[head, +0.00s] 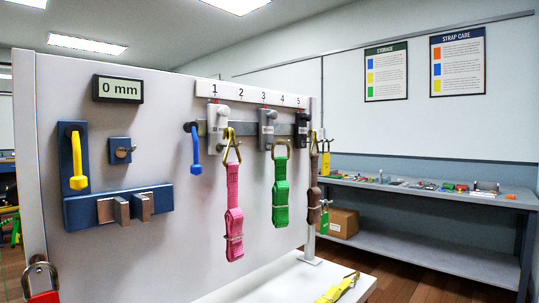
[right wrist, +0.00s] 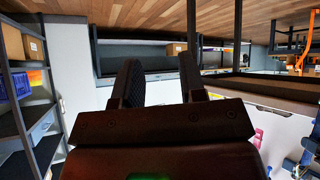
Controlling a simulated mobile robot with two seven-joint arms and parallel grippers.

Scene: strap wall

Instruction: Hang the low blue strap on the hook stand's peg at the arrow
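No low blue strap can be made out in the head view, and no hook stand or arrow is clearly visible. A pink strap (head: 234,215), a green strap (head: 281,190) and a brown strap (head: 314,190) hang by metal buckles from clamps on the upright white panel (head: 150,230). A yellow strap (head: 338,290) lies low at the front. My right gripper (right wrist: 158,82) shows in the right wrist view, its two dark fingers apart with nothing between them. Neither gripper shows in the head view.

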